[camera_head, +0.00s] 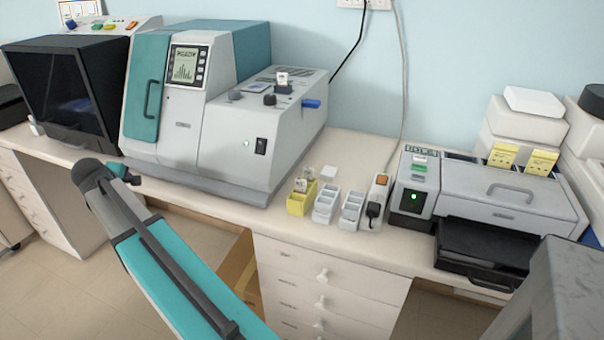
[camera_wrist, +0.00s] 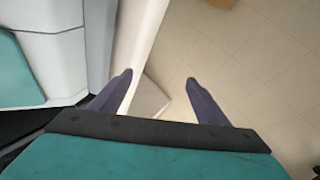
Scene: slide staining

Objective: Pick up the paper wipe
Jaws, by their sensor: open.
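I cannot pick out the paper wipe for certain in either view. A small flat white piece (camera_head: 329,173) lies on the bench behind the small trays in the head view; it is too small to tell what it is. My gripper (camera_wrist: 158,78) is open in the wrist view, with its two dark fingers apart and nothing held between them. It is by the bench's front edge, with the floor showing beyond. In the head view my arm reaches to the left, in front of the large teal-and-white machine (camera_head: 222,150).
A yellow tray (camera_head: 297,203) and white trays (camera_head: 325,207) stand mid-bench. A grey printer-like device (camera_head: 500,195) with a black tray is at right, with white boxes (camera_head: 530,120) behind. A dark-fronted cabinet (camera_head: 65,95) stands at left. Bare bench (camera_head: 352,150) shows behind the trays.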

